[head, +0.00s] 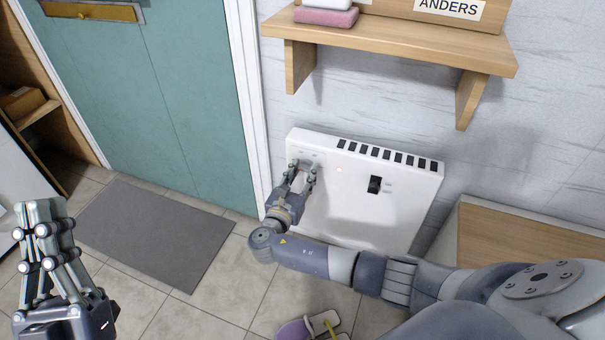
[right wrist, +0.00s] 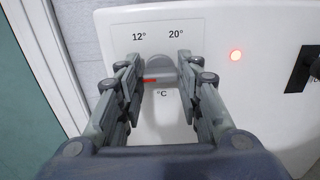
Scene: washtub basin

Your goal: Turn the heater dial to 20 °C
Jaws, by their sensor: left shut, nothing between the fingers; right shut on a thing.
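The white heater (head: 360,222) is mounted low on the wall. Its grey dial (right wrist: 163,70) sits at the heater's left end, below the printed marks 12° and 20°, with °C printed beneath. A red mark (right wrist: 149,80) shows at the dial's lower left, partly hidden by a finger. My right gripper (head: 303,168) reaches the heater from the front. In the right wrist view its fingers (right wrist: 160,80) are shut on the dial, one on each side. My left gripper (head: 44,206) is shut and empty at the lower left, well away from the heater.
A black switch (head: 375,184) and a lit red light (right wrist: 236,56) are right of the dial. A wooden shelf (head: 400,45) juts out above the heater. A teal door (head: 150,100) and grey mat (head: 155,232) lie left. Slippers (head: 294,331) lie on the floor.

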